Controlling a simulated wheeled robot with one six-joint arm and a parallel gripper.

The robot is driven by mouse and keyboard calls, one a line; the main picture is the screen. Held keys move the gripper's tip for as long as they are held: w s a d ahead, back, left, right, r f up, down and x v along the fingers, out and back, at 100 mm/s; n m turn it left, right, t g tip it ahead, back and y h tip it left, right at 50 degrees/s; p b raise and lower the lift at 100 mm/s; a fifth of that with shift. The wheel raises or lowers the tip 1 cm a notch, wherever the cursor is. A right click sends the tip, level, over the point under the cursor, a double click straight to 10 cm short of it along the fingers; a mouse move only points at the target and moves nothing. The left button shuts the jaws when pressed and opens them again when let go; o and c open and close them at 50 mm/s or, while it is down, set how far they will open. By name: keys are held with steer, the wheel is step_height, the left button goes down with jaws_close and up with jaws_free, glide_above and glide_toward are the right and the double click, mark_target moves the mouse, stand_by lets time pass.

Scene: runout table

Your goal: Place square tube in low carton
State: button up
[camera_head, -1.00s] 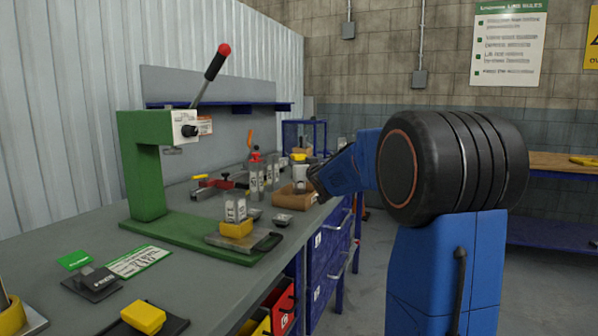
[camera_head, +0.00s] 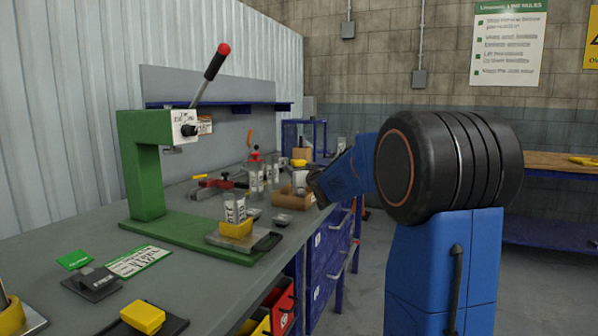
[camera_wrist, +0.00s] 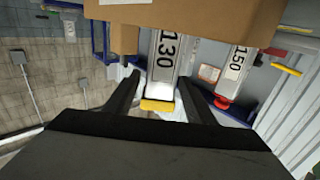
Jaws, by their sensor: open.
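A brown open carton (camera_head: 286,201), low-sided, stands near the table's front edge. My gripper (camera_head: 314,181) is at its right rim in the head view. In the wrist view my gripper (camera_wrist: 160,80) is open, with nothing clasped between its fingers. A tan cardboard surface (camera_wrist: 210,17) fills the top of that view, with a small pale square-edged piece (camera_wrist: 112,3) at its top edge. I cannot tell whether that piece is the square tube.
A green press (camera_head: 145,165) with a raised lever stands on the grey table (camera_head: 75,222). Blue drawers (camera_head: 327,250) are below the front edge.

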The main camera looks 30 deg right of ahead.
steer(key=s+a, duration=0.1)
steer(key=s, duration=1)
steer(key=shift+s+a, duration=0.3)
steer(key=shift+s, duration=0.1)
